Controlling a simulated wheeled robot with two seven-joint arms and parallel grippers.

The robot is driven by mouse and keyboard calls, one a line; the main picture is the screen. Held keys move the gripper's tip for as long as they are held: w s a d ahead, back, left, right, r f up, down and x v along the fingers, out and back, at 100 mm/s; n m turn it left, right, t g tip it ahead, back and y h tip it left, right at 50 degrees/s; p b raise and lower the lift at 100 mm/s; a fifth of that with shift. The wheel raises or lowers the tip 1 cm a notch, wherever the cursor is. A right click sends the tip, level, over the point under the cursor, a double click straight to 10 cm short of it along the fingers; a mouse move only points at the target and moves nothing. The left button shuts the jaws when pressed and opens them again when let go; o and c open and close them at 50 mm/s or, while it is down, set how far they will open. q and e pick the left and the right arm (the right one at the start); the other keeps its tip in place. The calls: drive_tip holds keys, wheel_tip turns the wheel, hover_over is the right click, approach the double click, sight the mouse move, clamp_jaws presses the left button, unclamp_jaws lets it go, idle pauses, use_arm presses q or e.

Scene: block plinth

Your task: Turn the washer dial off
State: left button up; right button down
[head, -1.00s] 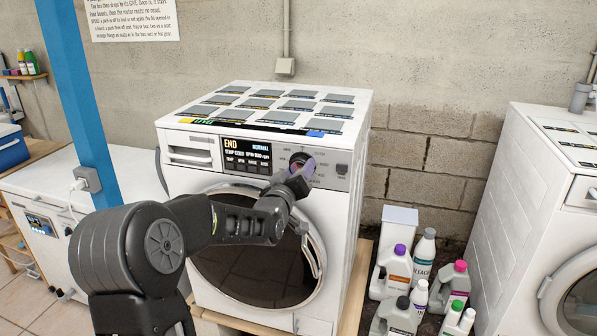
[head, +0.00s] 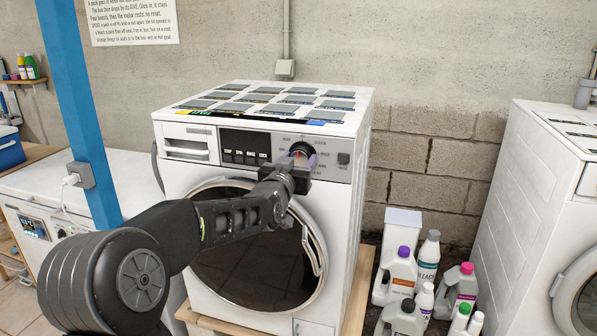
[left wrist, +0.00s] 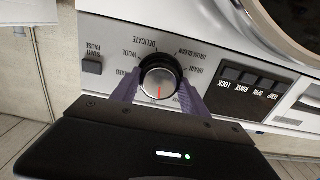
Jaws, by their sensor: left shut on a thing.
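The white washer (head: 345,215) stands in the middle of the head view with its front panel facing me. Its display (head: 245,146) is dark, with only small button labels showing. The round dial (left wrist: 160,80) is silver with a dark rim and a red pointer mark, seen in the left wrist view with cycle names around it. In the head view the dial (head: 301,150) is partly hidden by my gripper. My left gripper (left wrist: 158,92) is shut on the dial, one purple finger on each side. My right gripper is not in view.
A start/pause button (head: 343,158) sits right of the dial. Several bottles (head: 425,262) stand on the floor to the right, beside a second white machine (head: 505,200). A blue post (head: 78,110) and a low white appliance (head: 30,190) are at the left.

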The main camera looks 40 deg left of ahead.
use_arm(q)
drive_tip(key=shift+m+b, duration=0.45)
drive_tip(key=shift+m, duration=0.45)
drive_tip(key=o, duration=1.4)
drive_tip(key=shift+c, duration=0.2)
drive_tip(key=b+v, duration=0.2)
drive_tip(key=v, duration=0.5)
drive_tip(key=shift+s+d, duration=0.15)
drive_tip(key=shift+s, duration=0.25)
drive_tip(key=shift+f, duration=0.1)
